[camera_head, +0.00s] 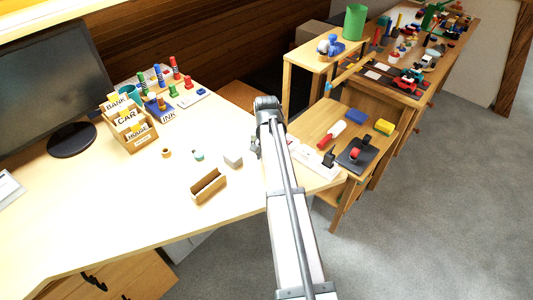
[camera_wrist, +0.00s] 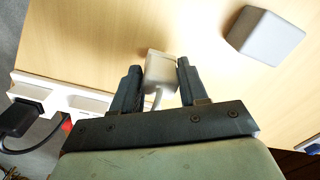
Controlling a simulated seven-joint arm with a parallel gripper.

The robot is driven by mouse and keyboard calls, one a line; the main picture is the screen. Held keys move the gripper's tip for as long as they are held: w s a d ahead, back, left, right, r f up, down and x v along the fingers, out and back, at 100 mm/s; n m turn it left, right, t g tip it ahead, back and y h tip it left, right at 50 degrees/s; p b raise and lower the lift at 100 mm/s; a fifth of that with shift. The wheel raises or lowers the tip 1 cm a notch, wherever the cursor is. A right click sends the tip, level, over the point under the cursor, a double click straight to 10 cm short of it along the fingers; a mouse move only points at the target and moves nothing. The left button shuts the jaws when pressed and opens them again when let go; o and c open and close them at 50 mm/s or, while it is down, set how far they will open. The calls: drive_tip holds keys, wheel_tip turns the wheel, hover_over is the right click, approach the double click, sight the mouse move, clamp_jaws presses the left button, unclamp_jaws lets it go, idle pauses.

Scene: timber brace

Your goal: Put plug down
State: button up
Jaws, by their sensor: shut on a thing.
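In the wrist view my gripper (camera_wrist: 157,80) is shut on a small white plug (camera_wrist: 161,68), with one dark finger on each side of it. A pale cord (camera_wrist: 157,99) runs from the plug back between the fingers. The light wooden tabletop (camera_wrist: 90,45) lies beneath; I cannot tell whether the plug touches it. In the head view my gripper (camera_head: 255,148) is mostly hidden by my arm, at the right part of the desk, and the plug cannot be made out. A white power strip (camera_wrist: 75,100) lies at the left of the wrist view, with a black plug (camera_wrist: 20,117) in it.
A white-grey block (camera_wrist: 265,36) stands close to the right of the plug; it also shows in the head view (camera_head: 232,159). A cardboard tray (camera_head: 209,186) lies nearer. The power strip (camera_head: 316,161) is near the desk's right edge. Bare tabletop lies around the plug.

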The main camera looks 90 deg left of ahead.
drive_tip(key=shift+f, duration=0.25)
drive_tip(key=o, duration=1.2)
wheel_tip(320, 180, up, 13)
drive_tip(key=shift+f, duration=0.1)
drive_tip(key=shift+w, duration=0.1)
